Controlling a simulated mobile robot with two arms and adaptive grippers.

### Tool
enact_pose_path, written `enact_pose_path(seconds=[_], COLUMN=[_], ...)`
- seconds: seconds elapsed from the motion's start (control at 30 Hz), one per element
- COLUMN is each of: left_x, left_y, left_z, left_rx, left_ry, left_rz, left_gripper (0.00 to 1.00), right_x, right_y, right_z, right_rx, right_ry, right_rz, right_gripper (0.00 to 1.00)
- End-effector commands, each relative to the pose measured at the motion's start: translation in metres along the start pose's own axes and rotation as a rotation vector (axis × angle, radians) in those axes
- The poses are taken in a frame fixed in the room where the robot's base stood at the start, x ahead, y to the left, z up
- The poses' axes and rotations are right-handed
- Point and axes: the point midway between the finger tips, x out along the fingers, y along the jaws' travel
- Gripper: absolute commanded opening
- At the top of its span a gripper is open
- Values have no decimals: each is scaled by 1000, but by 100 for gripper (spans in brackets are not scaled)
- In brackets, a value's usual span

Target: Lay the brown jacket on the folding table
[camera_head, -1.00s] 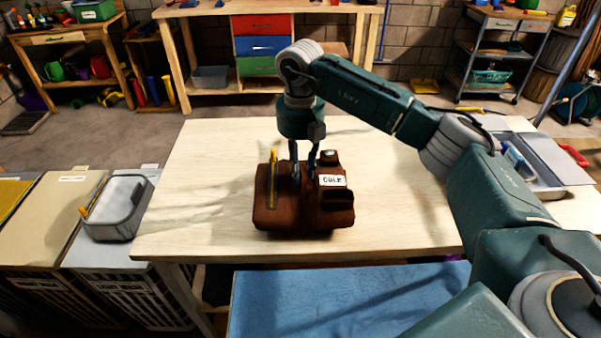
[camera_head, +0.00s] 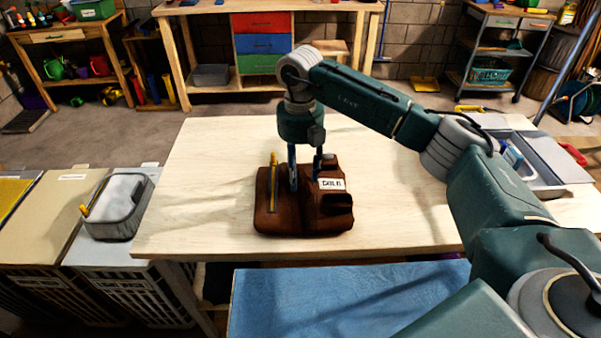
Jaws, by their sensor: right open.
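The brown jacket (camera_head: 285,221), folded into a compact block with a yellow zip strip and a white name label, lies on the pale wooden folding table (camera_head: 200,200), near its front edge. My right gripper (camera_head: 306,184) comes down from above over the middle of the jacket. Its two fingers are spread apart, with the tips at or just in the jacket's top; I cannot tell if they touch it. My left gripper does not show.
A grey metal tray (camera_head: 562,175) with small items sits at the table's right end. A grey basket (camera_head: 120,207) stands on the hampers at left. A blue surface (camera_head: 300,300) lies in front of the table. The table's left part is clear.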

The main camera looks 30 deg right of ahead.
Motion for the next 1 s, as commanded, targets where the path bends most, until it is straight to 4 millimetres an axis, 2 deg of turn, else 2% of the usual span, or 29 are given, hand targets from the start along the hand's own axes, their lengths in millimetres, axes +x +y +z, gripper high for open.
enact_pose_path(seconds=[0.17, 0.4, 0.53, 0.7, 1.0], left_x=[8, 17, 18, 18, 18], left_y=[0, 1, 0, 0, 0], left_z=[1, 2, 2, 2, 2], left_rx=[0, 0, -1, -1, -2], left_ry=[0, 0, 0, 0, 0], left_rz=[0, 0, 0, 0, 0], left_gripper=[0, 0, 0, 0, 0], right_x=[-30, -82, -103, -116, -118], right_y=[1, 1, 1, 1, 0], right_z=[2, 1, 1, 0, 0], right_rx=[-1, 0, 0, 0, 0], right_ry=[-6, -5, -4, -1, -1], right_rz=[4, 4, 2, 1, 1], right_gripper=[43, 43, 43, 43, 43])
